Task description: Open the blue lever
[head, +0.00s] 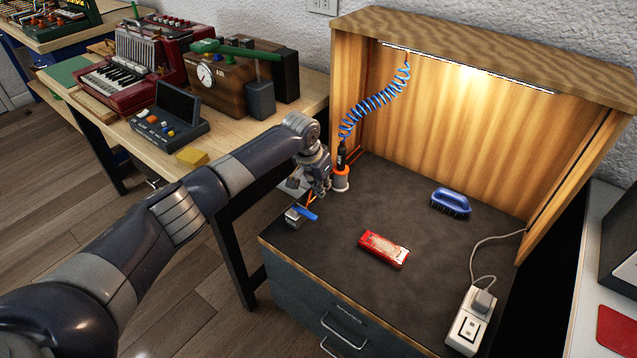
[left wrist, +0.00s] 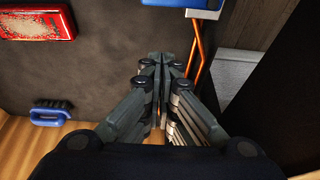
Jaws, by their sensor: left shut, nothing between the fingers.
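The blue lever (head: 306,212) sits on a small grey valve block (head: 293,220) at the front left corner of the dark bench top. In the left wrist view the blue lever (left wrist: 190,4) is cut off by the top edge, ahead of the fingertips. My left gripper (head: 323,193) is just behind the lever, close above the bench. In the left wrist view my left gripper (left wrist: 167,62) has its fingers together with nothing between them, apart from the lever. My right gripper is in neither view.
Orange tubing (left wrist: 199,50) runs from the valve beside my fingers. A black tool in an orange-and-white holder (head: 341,178) stands close behind the gripper, on a coiled blue hose (head: 378,102). A red box (head: 384,249), blue brush (head: 451,203) and power strip (head: 470,322) lie to the right.

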